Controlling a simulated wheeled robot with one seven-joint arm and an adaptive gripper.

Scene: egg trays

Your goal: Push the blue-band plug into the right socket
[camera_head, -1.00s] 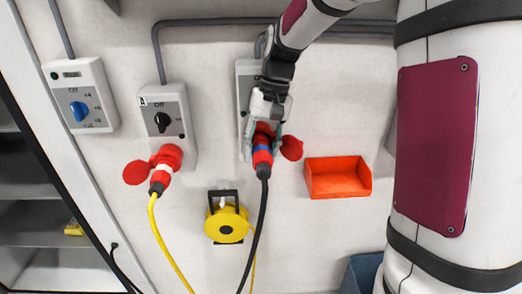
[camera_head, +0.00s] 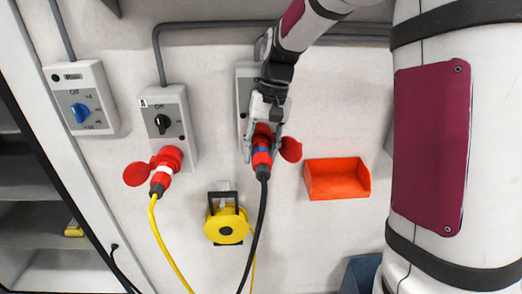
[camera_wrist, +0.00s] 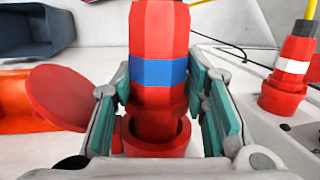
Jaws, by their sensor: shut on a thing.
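The blue-band plug (camera_head: 262,158) is red with a blue band and a black cable. In the wrist view, the plug (camera_wrist: 158,35) stands between the two teal-padded fingers of my gripper (camera_wrist: 162,98), which is shut on it. The right socket (camera_wrist: 157,145) is a red ring at the plug's front end. The plug's nose is at the socket's mouth and looks partly inside; the exact depth is hidden. In the head view my gripper (camera_head: 263,135) covers most of this socket. The socket's round red lid (camera_wrist: 72,98) hangs open beside it.
The left socket holds a white-band plug (camera_head: 161,177) with a yellow cable. An orange bin (camera_head: 337,190) is on the wall to the right. A yellow cable reel (camera_head: 226,227) hangs below, left of the black cable. Switch boxes (camera_head: 82,95) line the wall.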

